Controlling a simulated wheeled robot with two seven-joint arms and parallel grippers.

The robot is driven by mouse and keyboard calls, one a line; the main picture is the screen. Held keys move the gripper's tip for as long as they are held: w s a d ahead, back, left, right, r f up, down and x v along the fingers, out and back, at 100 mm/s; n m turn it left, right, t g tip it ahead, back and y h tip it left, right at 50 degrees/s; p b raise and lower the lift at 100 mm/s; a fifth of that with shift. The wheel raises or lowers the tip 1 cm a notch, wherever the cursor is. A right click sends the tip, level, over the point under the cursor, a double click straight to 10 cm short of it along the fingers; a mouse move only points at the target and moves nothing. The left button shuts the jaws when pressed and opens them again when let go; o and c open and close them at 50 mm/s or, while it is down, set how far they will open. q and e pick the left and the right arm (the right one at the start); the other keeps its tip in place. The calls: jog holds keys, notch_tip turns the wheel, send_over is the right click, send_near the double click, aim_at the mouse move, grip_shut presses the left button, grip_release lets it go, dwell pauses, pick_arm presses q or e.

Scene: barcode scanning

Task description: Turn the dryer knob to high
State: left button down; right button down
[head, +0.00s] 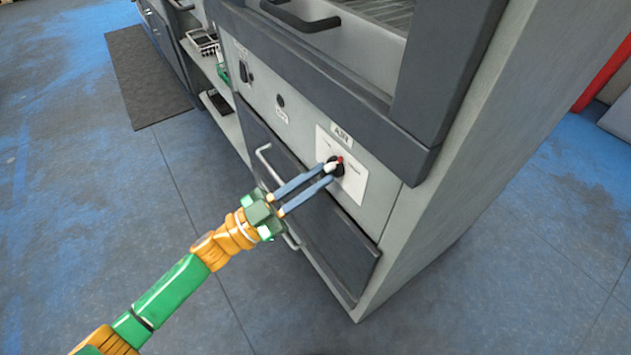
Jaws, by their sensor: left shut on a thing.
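The dryer knob (337,170) is small and black with a red and white mark on top. It sits on a white label plate on the front of the grey dryer (395,205). My left gripper (329,172) reaches in from the lower left with its two blue fingers at the knob, shut on it. The fingers partly cover the knob, and the words on the plate are too small to read. My right gripper is not in view.
A curved metal handle (262,156) on a dark lower panel lies close beside the left gripper. A dark ledge (300,72) juts out above the knob. A shelf with small items and a dark floor mat (145,75) are farther back. The blue-grey floor at left is clear.

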pick_arm(q)
jog(key=m+g, duration=0.2)
jog(key=m, duration=0.1)
jog(key=shift+w+a+m+h, duration=0.1)
jog(key=shift+w+m+h, duration=0.05)
jog(key=shift+m+h, duration=0.15)
jog(key=shift+r+m+g, duration=0.15)
jog(key=shift+m+g, duration=0.65)
jog(key=shift+m, duration=0.8)
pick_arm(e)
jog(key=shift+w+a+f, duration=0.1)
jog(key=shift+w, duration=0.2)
pick_arm(q)
jog(key=shift+m, duration=0.4)
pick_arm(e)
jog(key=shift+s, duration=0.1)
pick_arm(q)
jog(key=c, duration=0.9)
grip_release()
jog(key=v, duration=0.7)
jog(key=shift+a+b, duration=0.15)
jog(key=shift+b, duration=0.25)
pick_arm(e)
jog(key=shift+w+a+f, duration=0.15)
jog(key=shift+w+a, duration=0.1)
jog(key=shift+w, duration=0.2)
